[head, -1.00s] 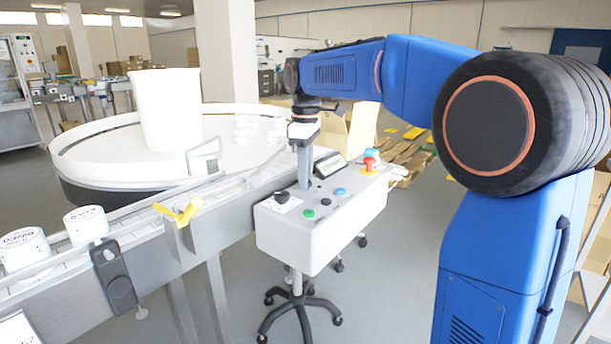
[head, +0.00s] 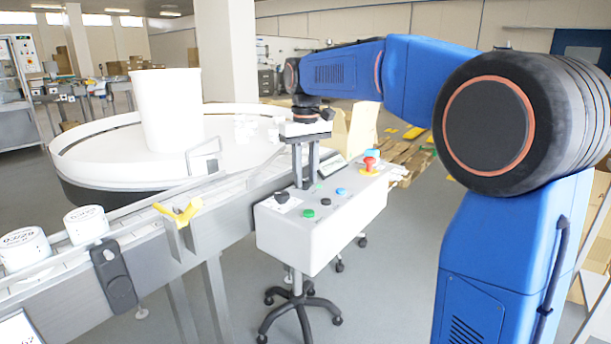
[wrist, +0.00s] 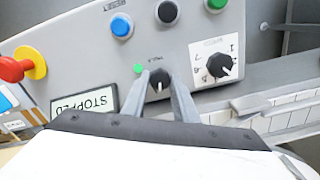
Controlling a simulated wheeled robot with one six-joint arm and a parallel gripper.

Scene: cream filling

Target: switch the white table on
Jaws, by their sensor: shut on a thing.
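The white round table (head: 90,150) stands at the left in the head view with a tall white tub (head: 168,110) on it. The grey control box (head: 290,230) stands in front on a wheeled stand. My gripper (head: 307,186) points down at the box's top. In the wrist view, my gripper (wrist: 163,92) is shut on a small black knob (wrist: 161,79), with a finger on either side. The knob's white mark points toward the picture's bottom. A bright green lamp (wrist: 139,68) sits beside the knob.
A second black dial (wrist: 220,66) on a white scale is close to the fingers. Blue (wrist: 122,26), black (wrist: 167,12) and green (wrist: 216,3) buttons, a red emergency knob (wrist: 12,70) and a display reading STOPPED (wrist: 88,101) surround it. A conveyor (head: 150,225) runs alongside.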

